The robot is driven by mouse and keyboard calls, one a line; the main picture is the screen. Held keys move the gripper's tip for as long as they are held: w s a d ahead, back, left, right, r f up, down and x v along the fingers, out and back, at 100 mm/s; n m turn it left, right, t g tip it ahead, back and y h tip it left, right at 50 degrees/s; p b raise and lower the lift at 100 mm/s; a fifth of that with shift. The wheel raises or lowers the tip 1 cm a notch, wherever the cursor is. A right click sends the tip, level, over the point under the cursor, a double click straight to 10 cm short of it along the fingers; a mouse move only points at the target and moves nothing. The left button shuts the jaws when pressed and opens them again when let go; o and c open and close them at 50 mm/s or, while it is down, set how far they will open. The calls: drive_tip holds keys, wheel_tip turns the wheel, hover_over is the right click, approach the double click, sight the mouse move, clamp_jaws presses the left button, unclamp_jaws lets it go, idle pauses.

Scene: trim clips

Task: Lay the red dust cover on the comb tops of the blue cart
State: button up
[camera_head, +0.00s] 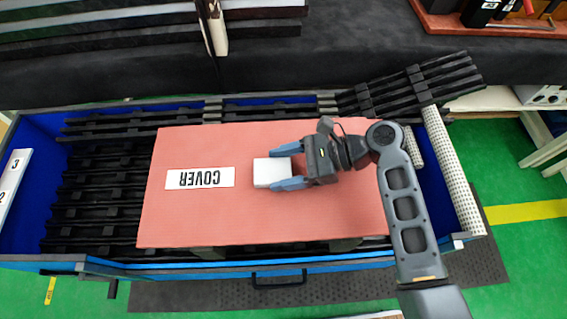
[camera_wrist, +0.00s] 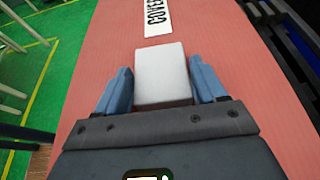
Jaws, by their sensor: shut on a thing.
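The red dust cover (camera_head: 220,214) is a flat rectangular sheet over the middle of the blue cart (camera_head: 36,222). It carries a white "COVER" label (camera_head: 200,177) and a white block grip (camera_head: 271,172). My gripper (camera_head: 287,169) is shut on the white block, with blue fingers on both sides of it. In the wrist view the cover (camera_wrist: 215,45) lies beneath the block (camera_wrist: 163,75). The dark combs (camera_head: 90,190) show at the left and along the back; the cover hides the middle ones. I cannot tell whether the cover touches the comb tops.
Dark slatted strips (camera_head: 412,88) lie tilted across the cart's back right corner. A white perforated tube (camera_head: 453,172) runs along the right end. A black bench (camera_head: 330,50) with a red tray (camera_head: 490,22) stands behind. Green floor (camera_head: 520,250) is open at right.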

drive_tip(key=shift+f+b, duration=0.35)
drive_tip(key=shift+f, duration=0.15)
drive_tip(key=shift+f, duration=0.55)
drive_tip(key=o, duration=1.4)
drive_tip(key=shift+c, duration=0.2)
